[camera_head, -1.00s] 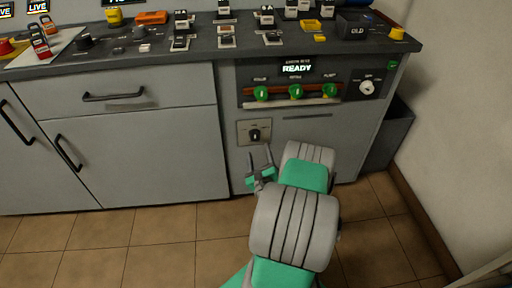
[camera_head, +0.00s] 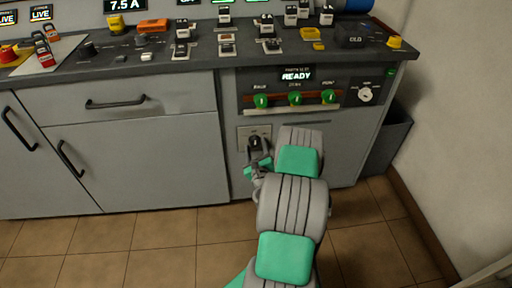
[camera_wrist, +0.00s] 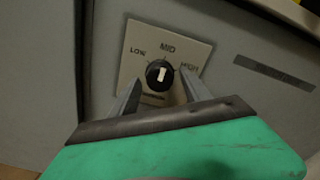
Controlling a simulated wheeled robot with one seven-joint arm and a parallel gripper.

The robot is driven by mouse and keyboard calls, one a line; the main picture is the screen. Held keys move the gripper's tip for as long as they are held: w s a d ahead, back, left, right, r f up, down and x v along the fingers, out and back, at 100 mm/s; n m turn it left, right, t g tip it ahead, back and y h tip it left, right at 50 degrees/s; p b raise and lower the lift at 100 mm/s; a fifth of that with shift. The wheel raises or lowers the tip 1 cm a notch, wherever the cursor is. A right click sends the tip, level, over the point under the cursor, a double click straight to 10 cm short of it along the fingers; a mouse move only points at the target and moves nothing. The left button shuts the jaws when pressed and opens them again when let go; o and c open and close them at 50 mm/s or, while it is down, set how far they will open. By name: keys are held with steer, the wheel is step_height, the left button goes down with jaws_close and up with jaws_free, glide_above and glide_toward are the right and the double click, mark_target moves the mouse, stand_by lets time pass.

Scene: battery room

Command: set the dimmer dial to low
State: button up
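The dimmer dial (camera_wrist: 159,74) is a round black knob with a white mark, on a pale plate (camera_wrist: 190,50) labelled LOW at left, MID at top and HIGH at right. The white mark stands near upright, toward MID. My gripper (camera_wrist: 160,82) is open, with one finger on each side of the dial; I cannot tell whether either touches it. In the head view my gripper (camera_head: 258,158) is in front of the plate (camera_head: 246,131) on the grey cabinet front and partly hides the dial.
Above the plate is a panel with a READY display (camera_head: 297,74), several green knobs (camera_head: 295,98) and a white dial (camera_head: 365,94). The worktop (camera_head: 160,65) carries many small devices. A grey bin (camera_head: 388,140) stands at right. Tiled floor (camera_head: 140,235) is clear at left.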

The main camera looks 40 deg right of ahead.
jaws_close()
stand_by(0.4)
steer(key=shift+n, duration=0.3)
steer(key=n+b, duration=0.2)
steer(key=n, duration=0.3)
steer(key=shift+n, duration=0.3)
steer(key=n+b, duration=0.2)
steer(key=n, duration=0.3)
steer(key=shift+r+n, duration=0.1)
steer(key=shift+n, duration=0.2)
steer(key=shift+o, duration=0.7)
jaws_free()
